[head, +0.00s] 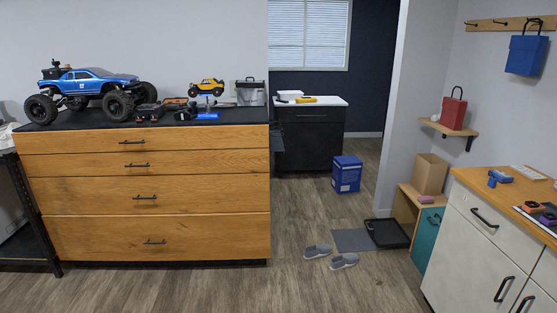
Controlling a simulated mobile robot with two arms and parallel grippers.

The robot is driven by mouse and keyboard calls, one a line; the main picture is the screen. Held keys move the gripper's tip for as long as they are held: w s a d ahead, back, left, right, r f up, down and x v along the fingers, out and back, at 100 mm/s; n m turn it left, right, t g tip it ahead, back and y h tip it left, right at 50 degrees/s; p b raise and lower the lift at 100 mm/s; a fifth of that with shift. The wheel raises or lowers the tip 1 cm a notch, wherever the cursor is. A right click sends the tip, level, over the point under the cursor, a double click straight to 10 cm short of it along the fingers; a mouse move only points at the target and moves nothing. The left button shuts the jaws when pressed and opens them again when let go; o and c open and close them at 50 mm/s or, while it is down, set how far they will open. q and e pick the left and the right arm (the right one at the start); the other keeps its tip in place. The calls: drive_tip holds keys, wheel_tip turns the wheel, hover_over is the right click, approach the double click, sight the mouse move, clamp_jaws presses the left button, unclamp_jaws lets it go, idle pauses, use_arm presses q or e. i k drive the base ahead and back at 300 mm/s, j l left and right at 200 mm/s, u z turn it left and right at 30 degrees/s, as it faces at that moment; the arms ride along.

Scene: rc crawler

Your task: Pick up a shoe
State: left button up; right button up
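Two grey shoes lie on the wooden floor right of the drawer cabinet. One shoe (317,251) is a little farther away and to the left. The other shoe (344,261) is nearer and to the right, with a small gap between them. Neither of my grippers shows in the head view, so whether they are open or shut cannot be seen.
A wooden drawer cabinet (150,190) with a blue crawler truck (88,82) on top fills the left. A grey mat (351,241) and black tray (387,233) lie behind the shoes. A white cabinet (470,245) stands right. The floor in front (300,290) is clear.

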sight(319, 250)
drive_tip(key=i+l+z, duration=0.2)
drive_tip(key=i, duration=0.55)
drive_tip(key=i+j+z, duration=0.25)
drive_tip(key=i, duration=0.45)
drive_tip(key=i+j+z, duration=0.2)
drive_tip(key=i, duration=0.55)
drive_tip(key=l, duration=0.1)
